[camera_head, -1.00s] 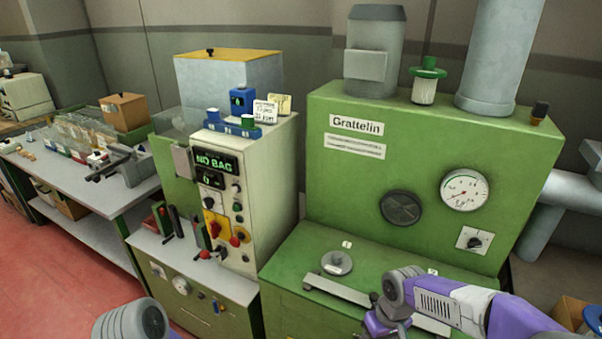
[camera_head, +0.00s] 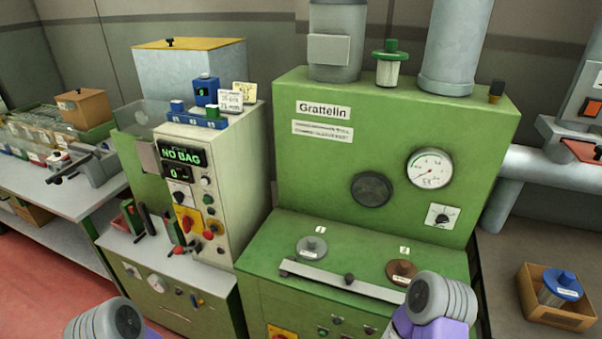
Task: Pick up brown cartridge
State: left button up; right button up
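No part clearly reads as a brown cartridge. A brown round disc with a knob (camera_head: 402,270) sits at the right of the green machine's lower top, by a tag marked 2. A small dark brown-capped piece (camera_head: 496,91) stands at the right end of the machine's upper top. A white cartridge with a green cap (camera_head: 387,66) stands on that upper top, and a blue-lidded metal canister (camera_head: 560,287) sits in a box at right. My arm links show at the bottom edge, left and right of centre; both grippers are out of view.
The green Grattelin machine (camera_head: 300,165) fills the middle, with a grey disc (camera_head: 311,247) and a metal bar (camera_head: 340,281) on its ledge. A cardboard box (camera_head: 556,318) stands on the grey surface at right. A control cabinet (camera_head: 225,150) and a cluttered bench (camera_head: 60,190) are at left.

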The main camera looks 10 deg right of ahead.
aim_at(400, 272)
jog(key=z, duration=0.7)
